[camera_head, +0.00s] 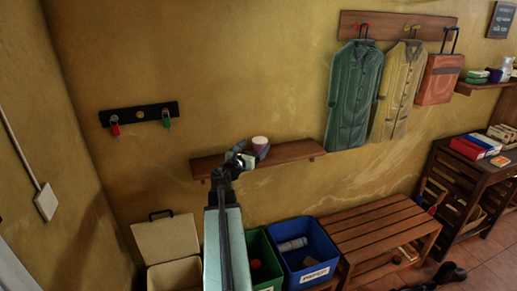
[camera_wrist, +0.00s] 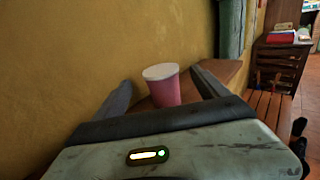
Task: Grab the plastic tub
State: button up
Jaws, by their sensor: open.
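The plastic tub (camera_head: 259,143) is a small pink tub with a pale top, upright on the wooden wall shelf (camera_head: 292,151). In the wrist view the tub (camera_wrist: 163,88) stands ahead of my gripper, between the lines of its two fingers. My gripper (camera_wrist: 164,92) is open and empty, with one dark finger to the left of the tub and one to the right. Gaps show on both sides, so no finger seems to touch it. In the head view my gripper (camera_head: 250,150) is at the shelf; its body hides part of the shelf. The tub's base is partly hidden by my gripper.
The yellow wall (camera_wrist: 70,60) runs close along the left of my gripper in the wrist view. Below the shelf stand a green bin (camera_head: 262,262), a blue bin (camera_head: 305,255) and a slatted bench (camera_head: 375,232). Coats (camera_head: 354,95) hang to the right.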

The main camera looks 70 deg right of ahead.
aim_at(260, 139)
jog(key=d, duration=0.5)
jog(key=shift+s+d+r, duration=0.2)
jog(key=shift+s+d, duration=0.1)
jog(key=shift+a, duration=0.1)
jog(key=c, duration=1.4)
